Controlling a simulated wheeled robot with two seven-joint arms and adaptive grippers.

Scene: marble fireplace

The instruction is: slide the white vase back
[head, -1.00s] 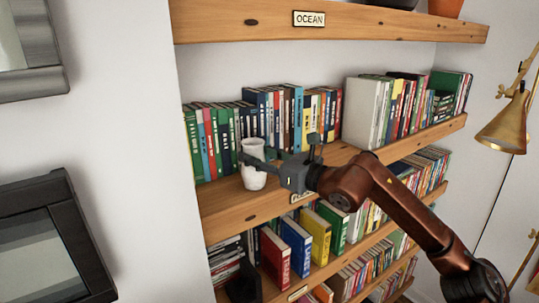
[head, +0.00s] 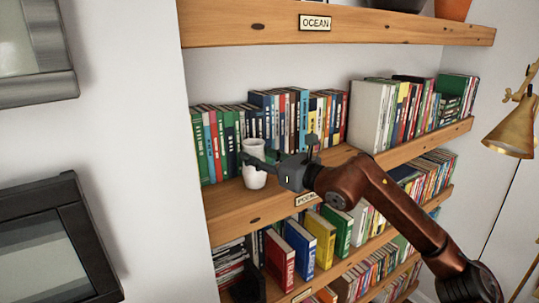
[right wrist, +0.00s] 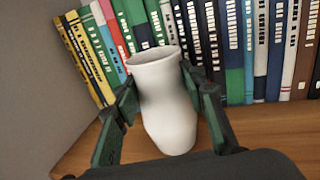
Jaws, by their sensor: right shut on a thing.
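The white vase (head: 255,170) stands upright on the middle wooden shelf (head: 233,212), near its left end and in front of the row of books. My right gripper (head: 270,157) reaches in from the right and is shut on the vase. In the right wrist view the vase (right wrist: 166,105) sits between the two dark green fingers of the gripper (right wrist: 158,90), one on each side, with its open mouth tilted toward the camera. The books are close behind it. My left gripper is not in view.
Several books (head: 230,135) stand along the back of the shelf, with a white block-like volume (head: 370,115) to the right. An upper shelf (head: 240,30) labelled OCEAN is above. A brass lamp (head: 513,130) hangs at the right. Framed pictures (head: 50,240) are on the left wall.

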